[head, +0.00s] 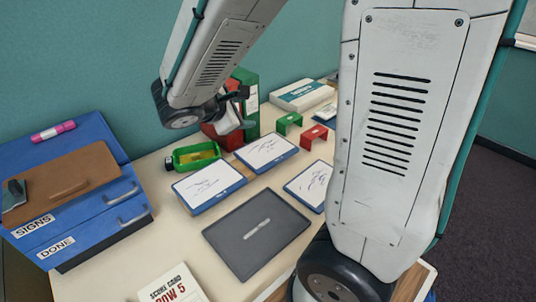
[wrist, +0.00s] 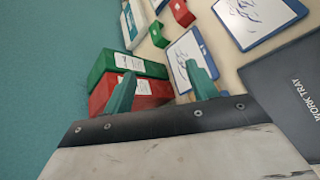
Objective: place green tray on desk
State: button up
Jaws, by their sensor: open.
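The green tray (head: 207,162) sits on the pale desk (head: 150,215), left of centre in the head view. It has a yellowish thing inside and a dark piece at its left end; I cannot tell what these are. I do not make out the tray in the wrist view. My gripper (head: 236,112) is above the desk, behind and to the right of the tray, in front of the binders. In the wrist view my gripper (wrist: 160,86) shows two teal fingers spread apart with nothing held between them.
Blue drawers (head: 95,222) marked SIGNS and DONE stand at left. Blue-framed boards (head: 209,182) and a dark work tray (head: 256,232) cover the middle. Green and red binders (wrist: 140,65) stand by the wall. Small brackets (head: 288,122) and a white box (head: 301,95) sit behind.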

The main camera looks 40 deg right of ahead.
jog(key=s+a+r+m+g+y, duration=0.1)
jog(key=s+r+m+g+y, duration=0.2)
jog(key=s+m+y, duration=0.7)
jog(key=s+a+r+m+t+y, duration=0.1)
jog(key=s+a+m, duration=0.1)
jog(key=s+a, duration=0.7)
jog(key=shift+s+a+r+m, duration=0.2)
jog(key=shift+s+m, duration=0.1)
jog(key=shift+s, duration=0.9)
